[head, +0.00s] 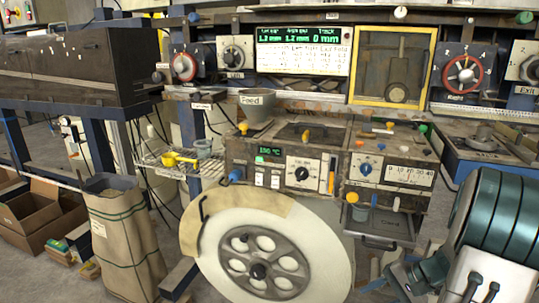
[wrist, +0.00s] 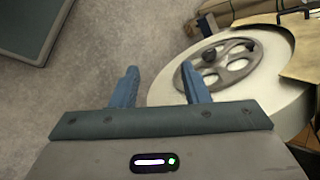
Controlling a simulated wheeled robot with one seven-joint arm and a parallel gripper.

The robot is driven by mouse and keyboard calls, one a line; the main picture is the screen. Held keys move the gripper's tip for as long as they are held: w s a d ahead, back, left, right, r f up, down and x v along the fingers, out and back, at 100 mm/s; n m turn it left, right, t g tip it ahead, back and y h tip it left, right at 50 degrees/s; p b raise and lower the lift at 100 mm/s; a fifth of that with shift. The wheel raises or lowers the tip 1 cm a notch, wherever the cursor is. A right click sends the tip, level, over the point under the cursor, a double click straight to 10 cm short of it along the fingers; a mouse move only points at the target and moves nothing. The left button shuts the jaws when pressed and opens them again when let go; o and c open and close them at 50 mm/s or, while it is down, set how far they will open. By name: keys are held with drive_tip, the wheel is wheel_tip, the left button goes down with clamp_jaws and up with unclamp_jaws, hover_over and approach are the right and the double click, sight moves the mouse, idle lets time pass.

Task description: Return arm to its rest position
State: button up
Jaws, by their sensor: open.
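My gripper (wrist: 158,78) shows in the wrist view with its two blue fingers spread apart. Nothing is between them; grey floor and the edge of a white wheel show beyond. The wheel (wrist: 268,88), with a grey spoked hub, is beyond and to the right of the fingers, apart from them as far as I can tell. In the head view, teal links of my arm fill the lower right corner. My gripper cannot be made out clearly there.
The large wheel (head: 326,258) stands before the control machine (head: 270,158). A paper sack (head: 123,235) and cardboard boxes (head: 30,215) are at left. A drawer (head: 380,228) juts out near my arm. Bare floor (wrist: 110,30) shows left in the wrist view.

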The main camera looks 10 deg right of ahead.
drive_tip(key=s+a+r+n+h+p, duration=0.2)
drive_tip(key=s+a+r+n+p, duration=0.1)
drive_tip(key=a+r, duration=0.3)
drive_tip(key=s+a+r+n+h+p, duration=0.3)
drive_tip(key=s+a+r+n+p, duration=0.1)
drive_tip(key=r, duration=0.6)
drive_tip(key=s+a+r+n+h+p, duration=0.3)
drive_tip(key=a+r+p, duration=0.3)
drive_tip(key=a+r, duration=0.2)
drive_tip(key=shift+s+a+r, duration=0.2)
drive_tip(key=shift+s+r, duration=0.2)
drive_tip(key=shift+c, duration=0.6)
